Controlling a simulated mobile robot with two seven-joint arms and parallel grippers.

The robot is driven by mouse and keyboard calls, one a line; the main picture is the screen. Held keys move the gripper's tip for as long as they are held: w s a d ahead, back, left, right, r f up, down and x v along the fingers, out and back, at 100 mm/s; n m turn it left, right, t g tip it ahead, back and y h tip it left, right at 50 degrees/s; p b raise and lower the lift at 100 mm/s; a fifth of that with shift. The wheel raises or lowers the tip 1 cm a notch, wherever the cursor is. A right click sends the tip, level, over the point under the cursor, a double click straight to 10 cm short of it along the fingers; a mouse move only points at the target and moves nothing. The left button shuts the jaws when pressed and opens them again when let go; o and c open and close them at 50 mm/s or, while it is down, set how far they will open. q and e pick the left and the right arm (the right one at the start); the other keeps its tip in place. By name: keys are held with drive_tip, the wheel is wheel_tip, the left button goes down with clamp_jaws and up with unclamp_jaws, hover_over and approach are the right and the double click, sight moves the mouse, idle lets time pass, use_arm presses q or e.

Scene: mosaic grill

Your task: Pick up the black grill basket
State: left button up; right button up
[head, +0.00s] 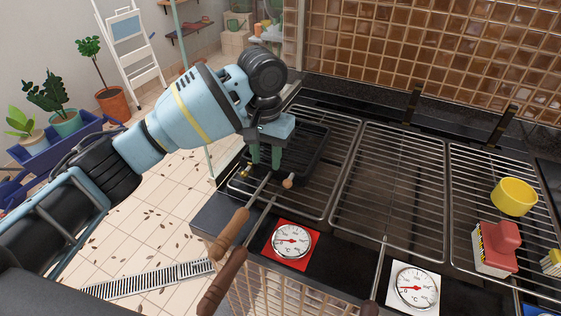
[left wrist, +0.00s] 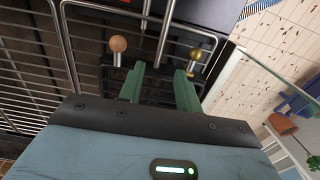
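The black grill basket (head: 310,150) lies on the left grill grate, partly hidden behind my left gripper. My left gripper (head: 265,158) points down at the basket's left part, its green fingers spread apart. In the left wrist view the two fingers (left wrist: 160,72) stand apart, with dark bars of the basket (left wrist: 108,82) beside and between them. I cannot tell whether the fingers touch the basket. My right gripper is not in view.
Wooden-handled tools (head: 230,234) stick out over the front edge, close to the gripper. A red-framed thermometer (head: 291,241) and a white one (head: 416,287) sit in front. The middle grate (head: 390,185) is clear.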

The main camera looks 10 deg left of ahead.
sight(268, 175)
use_arm(q)
drive_tip(key=shift+s+d+f, duration=0.1)
drive_tip(key=shift+f, duration=2.45)
clamp_jaws()
drive_tip(key=shift+r, duration=0.1)
